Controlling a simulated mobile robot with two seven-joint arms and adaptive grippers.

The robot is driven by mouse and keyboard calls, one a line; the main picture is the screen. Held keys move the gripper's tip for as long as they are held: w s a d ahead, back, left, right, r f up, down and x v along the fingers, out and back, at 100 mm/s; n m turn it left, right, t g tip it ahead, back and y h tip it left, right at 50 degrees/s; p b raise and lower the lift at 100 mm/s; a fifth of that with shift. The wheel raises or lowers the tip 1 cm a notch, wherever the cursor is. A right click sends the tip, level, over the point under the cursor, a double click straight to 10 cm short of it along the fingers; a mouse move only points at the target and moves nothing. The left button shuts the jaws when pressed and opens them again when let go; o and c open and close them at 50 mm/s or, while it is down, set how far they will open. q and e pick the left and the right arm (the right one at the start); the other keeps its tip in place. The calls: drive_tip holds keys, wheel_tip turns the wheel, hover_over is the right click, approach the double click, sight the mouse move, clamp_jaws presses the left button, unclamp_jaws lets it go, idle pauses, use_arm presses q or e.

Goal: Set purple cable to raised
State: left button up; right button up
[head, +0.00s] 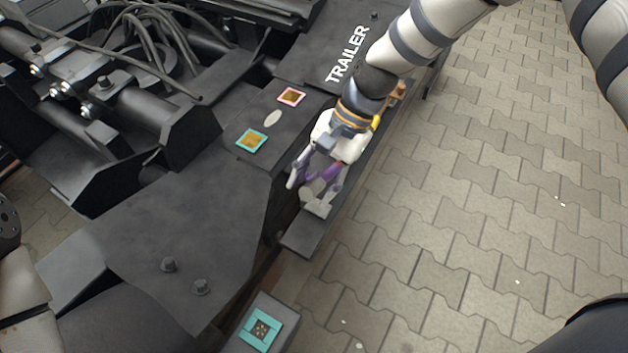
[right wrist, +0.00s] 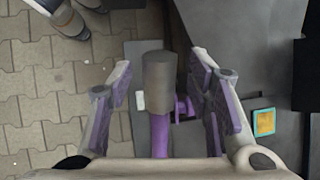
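The purple cable (right wrist: 160,135) shows in the right wrist view, with a grey cylindrical end (right wrist: 160,82) between the fingers of my right gripper (right wrist: 162,88). Gaps show on both sides of the grey end, so the fingers are open around it and apart from it in this view. The finger pads are purple too. In the head view my right gripper (head: 309,193) is low beside the black trailer frame, over a narrow dark ledge. It hides most of the cable there. My left gripper is out of the head view.
The black frame marked TRAILER (head: 318,68) carries a pink-edged square (head: 291,97), a pale oval (head: 272,118) and a teal-edged square (head: 251,140). Another teal-edged square (head: 260,330) is at the bottom. Loose dark cables lie upper left. Paving (head: 480,200) at right is clear.

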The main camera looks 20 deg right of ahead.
drive_tip(key=v, duration=1.2)
drive_tip(key=s+f+n+h+p, duration=0.2)
drive_tip(key=s+f+n+h, duration=0.1)
drive_tip(key=s+f, duration=0.8)
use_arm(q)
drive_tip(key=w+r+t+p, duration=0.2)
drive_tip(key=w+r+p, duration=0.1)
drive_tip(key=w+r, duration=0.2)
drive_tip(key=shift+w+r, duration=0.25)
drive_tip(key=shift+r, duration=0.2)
use_arm(e)
drive_tip(key=s+d+f+n+h, duration=0.1)
drive_tip(key=s+n, duration=0.2)
drive_tip(key=s, duration=0.9)
drive_tip(key=s+d+f+n+h, duration=0.1)
drive_tip(key=s+n, duration=0.3)
drive_tip(key=s, duration=0.8)
drive_tip(key=shift+s+d+f+n+g+h, duration=0.3)
drive_tip(key=shift+s+h, duration=0.1)
drive_tip(key=shift+h, duration=0.2)
